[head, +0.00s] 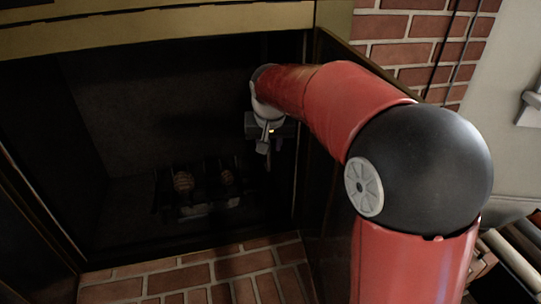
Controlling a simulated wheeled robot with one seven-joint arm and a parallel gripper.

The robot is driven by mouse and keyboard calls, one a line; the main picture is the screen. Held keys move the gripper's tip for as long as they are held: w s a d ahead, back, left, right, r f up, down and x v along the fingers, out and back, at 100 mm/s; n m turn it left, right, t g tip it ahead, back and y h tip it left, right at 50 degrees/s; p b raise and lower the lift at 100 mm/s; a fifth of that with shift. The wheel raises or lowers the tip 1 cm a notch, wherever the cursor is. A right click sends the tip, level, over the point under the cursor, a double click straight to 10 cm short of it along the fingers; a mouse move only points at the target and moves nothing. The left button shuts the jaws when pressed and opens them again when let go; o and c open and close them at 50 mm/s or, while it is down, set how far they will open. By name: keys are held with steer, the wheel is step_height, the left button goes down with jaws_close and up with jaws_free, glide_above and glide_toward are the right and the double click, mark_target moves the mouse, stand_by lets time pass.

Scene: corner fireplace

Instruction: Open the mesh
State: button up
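The fireplace opening (120,100) is a dark recess under a brass-coloured top frame (150,28). I cannot clearly make out the mesh: the dark strips along the left and right sides of the opening may be mesh, but they are too dark to tell. My red arm comes in from the right and bends towards the opening. My gripper (264,146) hangs at the right part of the opening, pointing downward. Its fingers are small and dim. I cannot tell whether they are apart or whether they touch anything.
A grate with logs (200,185) sits low inside the recess. Dark framed panels stand swung outward at the left (30,245) and the right (318,235), the right one close beside my arm. A brick hearth (200,275) lies in front. A red brick wall (415,40) is at right.

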mark_target(269, 155)
steer(key=x, duration=0.6)
steer(key=shift+f+b, duration=0.1)
steer(key=shift+b, duration=0.2)
steer(key=shift+c, duration=0.4)
jaws_close()
